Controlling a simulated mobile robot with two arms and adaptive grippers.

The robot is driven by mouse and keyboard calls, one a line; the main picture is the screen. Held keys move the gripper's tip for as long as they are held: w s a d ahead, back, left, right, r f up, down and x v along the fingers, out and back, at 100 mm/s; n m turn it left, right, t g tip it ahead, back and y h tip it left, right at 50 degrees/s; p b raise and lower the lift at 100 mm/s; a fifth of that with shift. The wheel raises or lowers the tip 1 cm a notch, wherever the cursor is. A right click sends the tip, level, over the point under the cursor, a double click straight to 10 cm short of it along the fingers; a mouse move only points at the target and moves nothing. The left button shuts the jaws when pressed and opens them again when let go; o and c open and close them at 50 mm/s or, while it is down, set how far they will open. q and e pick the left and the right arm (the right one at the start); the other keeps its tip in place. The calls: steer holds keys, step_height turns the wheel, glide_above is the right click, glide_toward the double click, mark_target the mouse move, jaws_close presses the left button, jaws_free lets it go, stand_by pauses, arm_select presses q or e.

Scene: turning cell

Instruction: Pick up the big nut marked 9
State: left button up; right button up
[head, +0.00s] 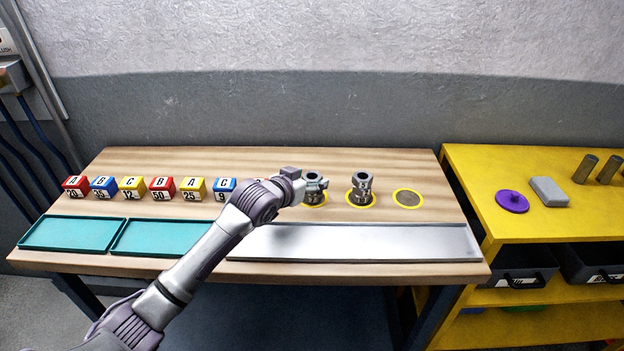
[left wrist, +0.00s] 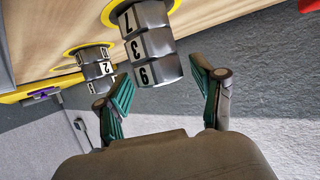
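A stack of grey hex nuts (head: 314,177) stands on a yellow-ringed spot on the wooden table. In the left wrist view its faces read 7, 3 and 9, and the big nut marked 9 (left wrist: 161,71) is the top one, farthest from the table. My left gripper (head: 316,186) is at this stack. In the left wrist view its teal-padded fingers (left wrist: 160,84) are spread, one on each side of the nut marked 9, with gaps visible. It holds nothing. My right gripper is not in view.
A second nut stack (head: 361,188) stands close to the right, also visible in the left wrist view (left wrist: 98,69). Beyond it is an empty ringed spot (head: 407,198). A grey metal tray (head: 400,243) lies in front, teal trays (head: 72,234) and coloured, marked blocks (head: 131,188) to the left.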

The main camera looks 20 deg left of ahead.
arm_select(q)
steer(key=c, duration=1.1)
steer(key=shift+o, duration=0.2)
steer(key=shift+r, duration=0.1)
